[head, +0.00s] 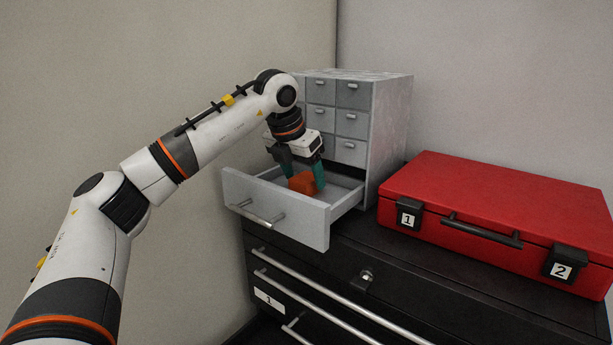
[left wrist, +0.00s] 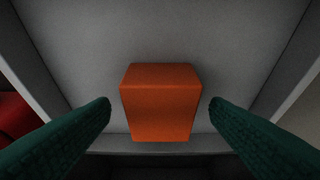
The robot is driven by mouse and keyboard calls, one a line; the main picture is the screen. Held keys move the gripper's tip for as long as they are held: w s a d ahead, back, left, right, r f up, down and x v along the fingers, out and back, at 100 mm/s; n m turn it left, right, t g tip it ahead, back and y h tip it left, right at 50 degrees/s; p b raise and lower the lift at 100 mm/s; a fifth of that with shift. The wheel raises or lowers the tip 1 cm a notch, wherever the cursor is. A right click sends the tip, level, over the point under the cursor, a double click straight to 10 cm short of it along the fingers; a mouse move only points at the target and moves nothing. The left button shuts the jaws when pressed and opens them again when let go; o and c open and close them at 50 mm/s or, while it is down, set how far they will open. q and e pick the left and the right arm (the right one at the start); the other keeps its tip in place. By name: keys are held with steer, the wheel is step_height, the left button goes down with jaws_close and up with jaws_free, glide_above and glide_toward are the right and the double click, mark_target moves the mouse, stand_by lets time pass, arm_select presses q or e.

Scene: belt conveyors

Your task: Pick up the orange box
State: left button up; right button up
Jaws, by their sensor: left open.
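The orange box (head: 302,183) lies inside the open bottom drawer (head: 290,227) of the grey cabinet. My left gripper (head: 305,178) reaches down into the drawer from above, with its green fingers around the box. In the left wrist view the orange box (left wrist: 160,105) sits on the drawer's grey floor, between the two open fingers (left wrist: 160,101). A gap shows on each side between finger and box. In the head view a finger and the drawer's front hide part of the box. My right gripper is not in view.
The grey cabinet (head: 390,115) with several small closed drawers stands behind the open drawer, close to my left wrist. A closed red case (head: 490,205) with black latches lies to the right. Both rest on a black tool chest (head: 400,275) with long handles. Walls stand behind and left.

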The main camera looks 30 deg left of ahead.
arm_select(q)
steer(key=shift+x, duration=0.8)
steer(key=shift+a, duration=0.1)
steer(key=c, duration=1.1)
